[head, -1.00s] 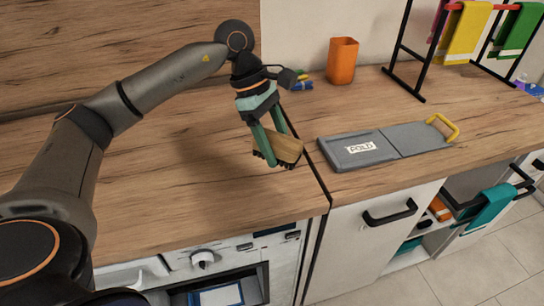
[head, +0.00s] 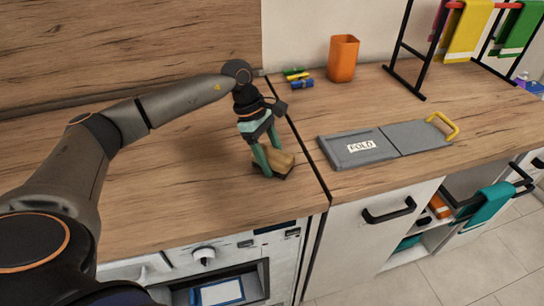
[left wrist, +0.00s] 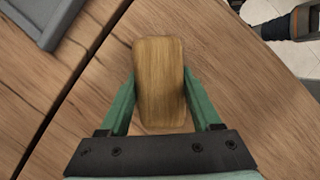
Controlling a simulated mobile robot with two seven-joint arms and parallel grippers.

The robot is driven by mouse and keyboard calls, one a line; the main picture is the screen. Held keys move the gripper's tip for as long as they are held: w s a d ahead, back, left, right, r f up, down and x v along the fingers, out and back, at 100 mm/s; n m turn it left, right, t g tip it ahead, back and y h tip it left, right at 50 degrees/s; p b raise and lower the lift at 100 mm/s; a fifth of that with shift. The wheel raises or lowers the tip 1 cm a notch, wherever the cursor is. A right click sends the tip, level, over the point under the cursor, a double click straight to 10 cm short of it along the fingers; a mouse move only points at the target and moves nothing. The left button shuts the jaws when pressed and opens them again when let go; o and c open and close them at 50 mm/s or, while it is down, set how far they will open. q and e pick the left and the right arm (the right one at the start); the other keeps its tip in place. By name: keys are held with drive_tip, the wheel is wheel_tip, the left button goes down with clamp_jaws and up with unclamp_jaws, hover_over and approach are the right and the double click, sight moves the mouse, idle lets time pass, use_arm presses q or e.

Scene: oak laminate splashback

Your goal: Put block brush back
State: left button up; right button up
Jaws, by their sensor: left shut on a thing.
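The block brush (head: 282,163) has a wooden back and dark bristles underneath. My left gripper (head: 272,167) is shut on it, with a green finger on each long side. In the head view the brush is low over the wooden counter, just left of the dark seam; I cannot tell whether its bristles touch the counter. In the left wrist view the wooden back of the brush (left wrist: 159,84) fills the space between the fingers of the left gripper (left wrist: 160,100). My right gripper is not recognisable in the head view.
A grey folding board (head: 350,151) marked FOLD lies right of the seam. An orange cup (head: 343,59) and several small coloured rolls (head: 298,76) stand behind. A black towel rack (head: 407,60) is at the back right. The counter left of the brush is clear.

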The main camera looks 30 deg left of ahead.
use_arm(q)
drive_tip(key=shift+f, duration=0.2)
drive_tip(key=o, duration=1.4)
drive_tip(key=v, duration=1.2)
drive_tip(key=shift+r+b, duration=0.3)
